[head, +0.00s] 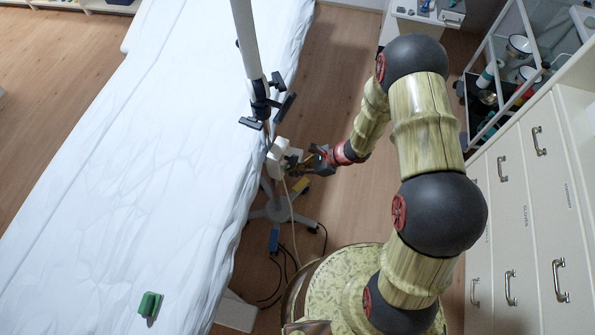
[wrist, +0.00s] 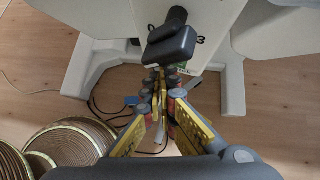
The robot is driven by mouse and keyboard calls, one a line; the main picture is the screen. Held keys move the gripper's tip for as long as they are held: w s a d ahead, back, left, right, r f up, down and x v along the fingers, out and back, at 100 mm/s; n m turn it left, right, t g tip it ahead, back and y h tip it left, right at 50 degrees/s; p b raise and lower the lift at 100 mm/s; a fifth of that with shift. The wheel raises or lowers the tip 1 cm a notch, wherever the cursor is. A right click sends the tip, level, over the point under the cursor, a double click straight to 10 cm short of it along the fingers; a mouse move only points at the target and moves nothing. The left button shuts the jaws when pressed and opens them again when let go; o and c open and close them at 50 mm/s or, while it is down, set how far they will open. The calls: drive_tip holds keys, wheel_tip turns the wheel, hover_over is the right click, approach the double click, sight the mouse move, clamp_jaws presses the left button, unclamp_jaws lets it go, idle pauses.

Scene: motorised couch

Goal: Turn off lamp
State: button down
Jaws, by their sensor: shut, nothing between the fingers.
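A lamp-like stand has a pale pole (head: 247,42) rising beside the white couch, with black clamps and levers on it. A white box (head: 278,158) sits low on the pole, above a wheeled base (head: 283,210). The lamp's head is not in view. In the wrist view a black knob or lever (wrist: 171,48) sticks out of a white panel marked "3". My gripper (head: 318,160) is at the box's right side. Its yellow-sided fingers are shut and empty in the wrist view (wrist: 163,76), with the tips right by the knob; I cannot tell whether they touch.
The white-covered couch (head: 150,150) fills the left, with a green object (head: 150,305) on it. Cream drawers (head: 520,220) and a metal trolley (head: 510,70) stand at the right. Black cables (head: 285,265) lie on the floor near the base. Wooden floor shows between couch and drawers.

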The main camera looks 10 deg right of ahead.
drive_tip(key=shift+a, duration=0.1)
drive_tip(key=shift+w+d, duration=0.4)
drive_tip(key=shift+w, duration=0.25)
idle(0.3)
drive_tip(key=d+f+p+v, duration=0.2)
drive_tip(key=p+v, duration=0.2)
drive_tip(key=v, duration=0.8)
drive_tip(key=shift+s+d+r, duration=0.25)
drive_tip(key=shift+d, duration=0.1)
